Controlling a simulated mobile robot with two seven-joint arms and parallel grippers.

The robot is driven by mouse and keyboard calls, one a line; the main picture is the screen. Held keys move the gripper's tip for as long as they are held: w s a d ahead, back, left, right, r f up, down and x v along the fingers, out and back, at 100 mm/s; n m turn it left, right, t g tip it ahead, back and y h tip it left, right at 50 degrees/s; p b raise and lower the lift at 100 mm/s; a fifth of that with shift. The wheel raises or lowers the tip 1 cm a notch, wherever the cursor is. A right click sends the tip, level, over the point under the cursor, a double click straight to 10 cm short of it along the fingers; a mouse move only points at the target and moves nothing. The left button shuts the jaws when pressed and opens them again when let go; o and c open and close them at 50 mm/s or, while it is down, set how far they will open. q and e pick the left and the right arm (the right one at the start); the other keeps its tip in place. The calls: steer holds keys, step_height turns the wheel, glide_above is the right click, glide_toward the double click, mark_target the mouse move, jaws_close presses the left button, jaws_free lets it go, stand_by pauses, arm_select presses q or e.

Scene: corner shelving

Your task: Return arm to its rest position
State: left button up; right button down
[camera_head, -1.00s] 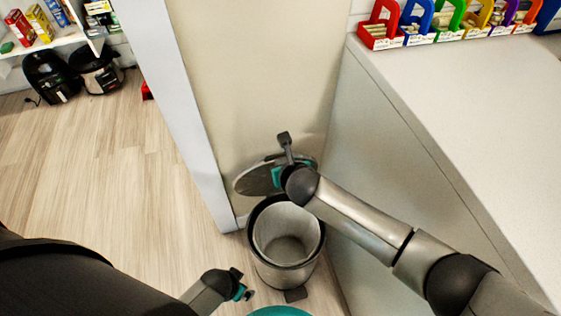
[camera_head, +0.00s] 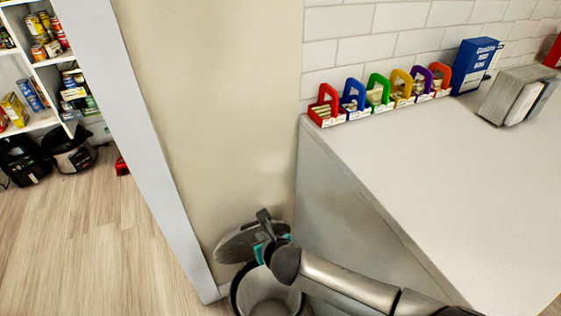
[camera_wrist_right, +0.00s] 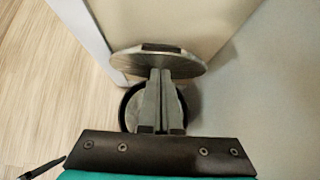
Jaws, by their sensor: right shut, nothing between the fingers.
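My right arm comes in from the lower right, and my right gripper (camera_head: 264,216) is over the open trash bin (camera_head: 238,296) at the lower middle of the head view. The bin's round grey lid (camera_head: 236,243) stands raised at its back, close to the gripper. In the right wrist view, the gripper fingers (camera_wrist_right: 160,76) are together and empty, in front of the lid (camera_wrist_right: 185,64) and the dark bin rim (camera_wrist_right: 124,104). I cannot tell whether the fingers touch the lid. My left gripper is not in view.
A white counter (camera_head: 430,190) fills the right, with coloured caddies (camera_head: 378,92), a blue box (camera_head: 472,66) and a grey dispenser (camera_head: 516,96). A beige wall panel (camera_head: 215,110) stands behind the bin. The wood floor (camera_head: 90,240) is clear at left, before the shelving (camera_head: 42,120).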

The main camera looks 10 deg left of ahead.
steer(key=s+d+f+m+g+h+p, duration=0.2)
steer(key=s+d+f+m+p, duration=0.2)
steer(key=s+d+f+m, duration=0.45)
steer(key=s+d+f+m+g+h+p, duration=0.1)
steer(key=s+d+f+m+p, duration=0.3)
steer(key=d+m, duration=0.8)
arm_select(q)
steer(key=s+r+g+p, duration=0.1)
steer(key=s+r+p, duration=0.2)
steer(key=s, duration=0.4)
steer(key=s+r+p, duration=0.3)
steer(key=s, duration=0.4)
arm_select(e)
steer(key=s+d+f+m+g+h, duration=0.1)
steer(key=s+d+m, duration=0.3)
steer(key=s+m, duration=0.4)
steer(key=s+d+f+m+g+h, duration=0.1)
steer(key=s+d+m+g, duration=0.3)
steer(key=s, duration=0.7)
steer(key=s+d+f+m+t+h, duration=0.1)
steer(key=s+d+m, duration=0.2)
steer(key=s+m, duration=0.55)
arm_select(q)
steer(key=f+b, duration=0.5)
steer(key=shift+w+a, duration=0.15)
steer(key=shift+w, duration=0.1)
arm_select(e)
steer(key=f, duration=0.4)
steer(key=shift+s+f, duration=0.25)
steer(key=shift+f, duration=0.05)
